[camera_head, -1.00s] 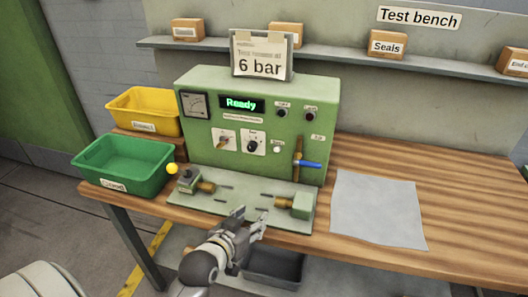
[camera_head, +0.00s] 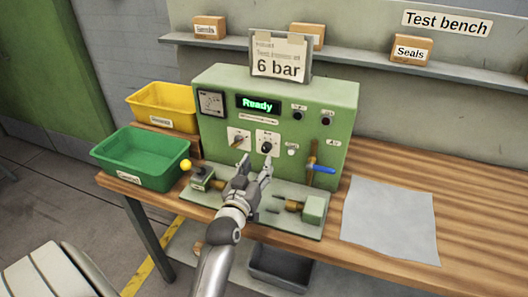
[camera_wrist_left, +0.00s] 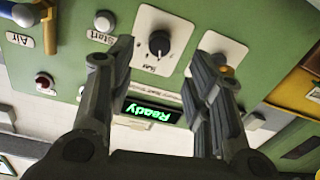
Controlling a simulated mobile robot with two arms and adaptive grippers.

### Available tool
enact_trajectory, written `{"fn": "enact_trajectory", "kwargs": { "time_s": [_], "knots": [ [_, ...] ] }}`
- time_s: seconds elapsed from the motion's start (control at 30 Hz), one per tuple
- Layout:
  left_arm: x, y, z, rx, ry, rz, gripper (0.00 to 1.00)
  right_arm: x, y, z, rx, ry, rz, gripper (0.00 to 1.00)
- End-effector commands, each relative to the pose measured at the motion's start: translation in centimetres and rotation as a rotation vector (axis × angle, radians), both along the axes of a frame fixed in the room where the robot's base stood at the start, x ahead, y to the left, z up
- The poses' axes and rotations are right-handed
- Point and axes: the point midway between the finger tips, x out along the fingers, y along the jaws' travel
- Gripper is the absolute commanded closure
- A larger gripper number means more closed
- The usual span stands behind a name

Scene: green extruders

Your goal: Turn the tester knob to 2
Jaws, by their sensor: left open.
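The green tester (camera_head: 335,108) stands on the bench, its display reading "Ready". A round black knob (camera_head: 267,147) sits on a white plate low on its front. The knob (camera_wrist_left: 159,42) shows upside down in the left wrist view; its scale marks are too small to read. My left gripper (camera_head: 256,168) is open and empty in front of and slightly below the knob. In the left wrist view the spread fingers (camera_wrist_left: 162,55) frame the knob without visible contact. A brass-coloured selector (camera_head: 238,142) sits left of the knob; one finger partly hides it in the wrist view.
A blue-handled valve (camera_head: 320,169) projects at right. Green (camera_head: 142,155) and yellow (camera_head: 165,105) bins stand left. A grey sheet (camera_head: 390,220) lies on the clear right bench.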

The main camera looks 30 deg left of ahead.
Motion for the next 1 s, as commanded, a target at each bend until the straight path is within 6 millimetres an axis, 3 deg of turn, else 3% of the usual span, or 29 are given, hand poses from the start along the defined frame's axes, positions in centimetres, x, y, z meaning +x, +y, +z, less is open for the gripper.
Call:
{"fn": "enact_trajectory", "kwargs": {
  "time_s": [0.1, 0.33, 0.8, 1.0],
  "knots": [
    [2.2, 0.7, 0.2, 0.001, -0.001, 0.000, 0.53, -0.1, 0.2, 0.5, 0.003, 0.002, -0.001, 0.64],
    [5.1, 1.5, 0.2, 0.000, -0.001, -0.001, 0.53, -0.1, 0.3, 0.9, 0.003, 0.002, -0.002, 0.64],
    [6.2, 1.8, 0.0, 0.001, 0.001, -0.001, 0.53, -0.1, 0.2, 1.0, 0.003, 0.002, -0.001, 0.64],
    [6.2, 1.8, 0.0, 0.001, 0.001, -0.001, 0.78, -0.1, 0.1, 1.0, 0.001, 0.002, -0.001, 0.64]
  ]
}}
